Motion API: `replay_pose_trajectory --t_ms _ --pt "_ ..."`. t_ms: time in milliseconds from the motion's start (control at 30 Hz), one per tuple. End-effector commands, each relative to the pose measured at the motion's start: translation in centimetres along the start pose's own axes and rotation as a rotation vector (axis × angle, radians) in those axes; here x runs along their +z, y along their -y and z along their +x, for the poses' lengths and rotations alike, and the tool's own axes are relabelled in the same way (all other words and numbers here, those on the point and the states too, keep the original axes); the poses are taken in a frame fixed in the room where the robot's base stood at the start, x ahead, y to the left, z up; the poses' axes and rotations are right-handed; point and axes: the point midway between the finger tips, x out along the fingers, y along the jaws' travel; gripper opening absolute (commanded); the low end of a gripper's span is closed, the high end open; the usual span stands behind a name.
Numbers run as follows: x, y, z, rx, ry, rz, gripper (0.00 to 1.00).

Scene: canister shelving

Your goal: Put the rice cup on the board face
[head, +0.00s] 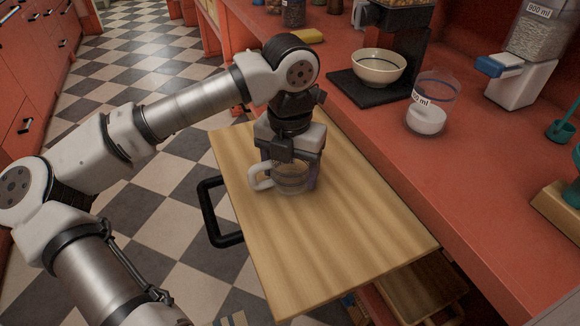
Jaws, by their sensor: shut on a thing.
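The rice cup (291,181) is a clear cup with a pale handle at its left. My gripper (290,160) points down and is shut on it; the fingertips are partly hidden by the wrist and cup. The cup is upright, over the left part of the wooden pull-out board (350,225). I cannot tell whether its base touches the board or is slightly above it. The cup's contents are hard to make out.
The board has a black handle (212,215) at its left edge; its front and right are clear. On the red counter (415,165) are a bowl (378,68) on a black stand, a clear measuring cup (428,115) with white contents, and a dispenser (530,60). An open drawer (425,290) lies below.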

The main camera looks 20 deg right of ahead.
Motion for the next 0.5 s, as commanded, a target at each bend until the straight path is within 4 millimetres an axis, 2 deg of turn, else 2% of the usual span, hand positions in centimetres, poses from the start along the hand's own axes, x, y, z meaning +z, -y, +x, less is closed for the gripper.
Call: replay_pose_trajectory --t_ms 233,267,400,500 --pt "0.01 -0.01 0.41 0.001 0.001 0.0 0.47" --pt "0.01 -0.01 0.36 0.001 0.001 0.0 0.7" --pt "0.01 0.0 0.24 0.0 0.0 0.0 0.89" --pt "0.01 0.0 0.23 0.0 0.0 0.0 0.91"
